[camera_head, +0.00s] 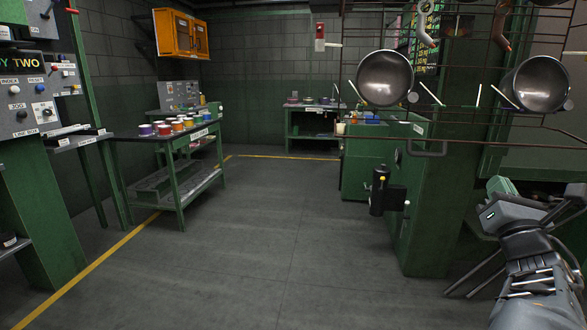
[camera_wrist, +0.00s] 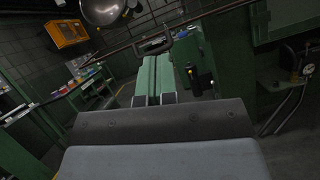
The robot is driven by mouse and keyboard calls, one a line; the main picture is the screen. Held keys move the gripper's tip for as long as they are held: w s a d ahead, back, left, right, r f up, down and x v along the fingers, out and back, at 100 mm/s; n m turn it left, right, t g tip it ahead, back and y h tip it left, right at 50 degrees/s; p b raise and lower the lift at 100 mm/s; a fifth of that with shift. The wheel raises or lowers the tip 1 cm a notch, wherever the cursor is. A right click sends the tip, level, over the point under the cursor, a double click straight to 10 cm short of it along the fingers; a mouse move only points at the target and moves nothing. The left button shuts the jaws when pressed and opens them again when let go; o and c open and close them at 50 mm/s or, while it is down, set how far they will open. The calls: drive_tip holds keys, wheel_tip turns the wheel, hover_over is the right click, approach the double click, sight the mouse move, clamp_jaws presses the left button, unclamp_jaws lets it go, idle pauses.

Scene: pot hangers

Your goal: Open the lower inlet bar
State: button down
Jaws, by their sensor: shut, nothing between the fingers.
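The long dark lower inlet bar (camera_head: 480,157) runs across the front of the hanger rack at the upper right of the head view. A small U-shaped handle (camera_head: 428,153) hangs below it; it also shows in the wrist view (camera_wrist: 186,48). My gripper (camera_head: 501,186) is at the lower right of the head view, partly hidden by my wrist. In the wrist view its two green fingers (camera_wrist: 157,60) lie side by side, shut and empty. They point towards the bar near the handle. I see no grip on the handle; the exact distance is unclear.
Two shiny metal pots (camera_head: 384,78) (camera_head: 541,83) hang at the rack. A green machine column (camera_head: 437,215) stands below it, with a black cylinder (camera_head: 379,190) protruding left. A green table with colored rolls (camera_head: 182,125) stands left. The middle floor is clear.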

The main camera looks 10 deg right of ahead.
drive_tip(key=w+a+r+m+g+y+p, duration=0.1)
drive_tip(key=w+a+r+m+g+p, duration=0.1)
drive_tip(key=w+a+m+g+p, duration=0.5)
drive_tip(key=w+a+r+m+g+y+p, duration=0.1)
drive_tip(key=a+m+y+p, duration=0.1)
drive_tip(key=a+m+p, duration=0.65)
drive_tip(key=s+a+f+m+g+y+p, duration=0.1)
drive_tip(key=s+a+m+g+y+p, duration=0.3)
drive_tip(key=a+m+p, duration=0.5)
drive_tip(key=shift+a+g, duration=0.25)
drive_tip(key=shift+g, duration=0.25)
drive_tip(key=c, duration=1.7)
unclamp_jaws()
drive_tip(key=s+a+m+g+y+p, duration=0.2)
drive_tip(key=s+a+m+g+p, duration=0.1)
drive_tip(key=s+a, duration=0.3)
drive_tip(key=shift+s+a+f+g+y+p, duration=0.15)
drive_tip(key=shift+s+a+g+y+p, duration=0.25)
drive_tip(key=shift+a+p, duration=0.35)
drive_tip(key=o, duration=0.3)
drive_tip(key=shift+s+a+f+m, duration=0.1)
drive_tip(key=shift+s+a+m, duration=0.15)
drive_tip(key=shift+m, duration=0.1)
